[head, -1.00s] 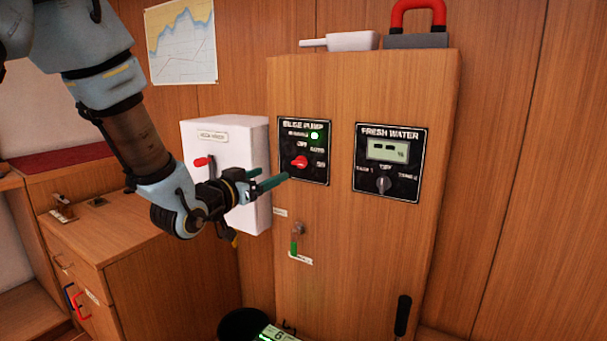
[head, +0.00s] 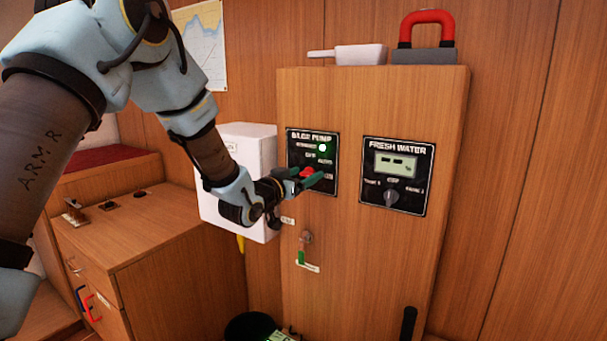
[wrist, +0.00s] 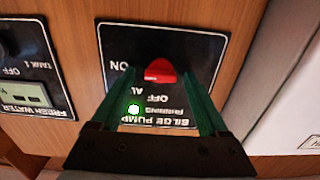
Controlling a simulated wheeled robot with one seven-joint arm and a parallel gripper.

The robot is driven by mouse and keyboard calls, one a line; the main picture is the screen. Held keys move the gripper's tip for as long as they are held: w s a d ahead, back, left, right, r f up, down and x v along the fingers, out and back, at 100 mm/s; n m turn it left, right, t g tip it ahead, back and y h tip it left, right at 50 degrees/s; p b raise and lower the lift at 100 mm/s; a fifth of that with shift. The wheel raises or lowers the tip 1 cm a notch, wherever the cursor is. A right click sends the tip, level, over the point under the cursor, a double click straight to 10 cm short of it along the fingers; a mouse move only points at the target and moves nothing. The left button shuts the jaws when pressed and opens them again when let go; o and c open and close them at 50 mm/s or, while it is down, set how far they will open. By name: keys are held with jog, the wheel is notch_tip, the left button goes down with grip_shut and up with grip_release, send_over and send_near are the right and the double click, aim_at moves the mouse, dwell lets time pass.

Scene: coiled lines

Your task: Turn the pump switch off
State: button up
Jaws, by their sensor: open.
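The bilge pump panel (head: 326,148) is a black plate on the wooden cabinet, with a lit green lamp (head: 322,147). Its red rotary switch (wrist: 160,71) shows in the wrist view between my two green fingers, with the ON label to its left in that upside-down view. In the head view the red switch (head: 307,171) is partly covered by the fingers. My gripper (head: 307,179) is open in front of the panel, one finger on each side of the switch. I cannot tell whether either finger touches it.
The fresh water panel (head: 395,176) with a grey knob is to the right on the same cabinet. A white box (head: 225,190) is on the left, behind my arm. A key with a green tag (head: 302,250) hangs below.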

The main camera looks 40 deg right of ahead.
jog(key=shift+c, duration=0.2)
grip_shut()
dwell(0.4)
